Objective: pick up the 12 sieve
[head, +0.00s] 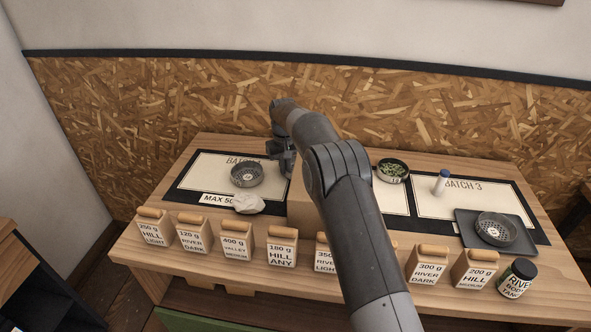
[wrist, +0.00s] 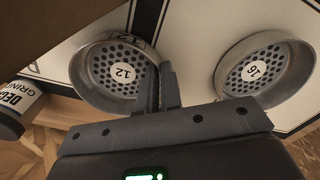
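The 12 sieve (wrist: 108,80) is a round grey metal pan with a perforated floor and a white "12" label, in the left half of the wrist view. My gripper (wrist: 161,84) is at its right side, with its two dark fingers close together and the sieve's side wall between them. They look shut on that wall. In the head view my gripper (head: 284,153) is behind the cardboard box, and my arm and the box hide the 12 sieve.
A similar 16 sieve (wrist: 262,70) lies close by; a sieve (head: 246,174) sits on the left mat. A cardboard box (head: 300,207) stands in front. A decaf jar (wrist: 16,106) is beside the 12 sieve. Several labelled bags (head: 236,244) line the front edge.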

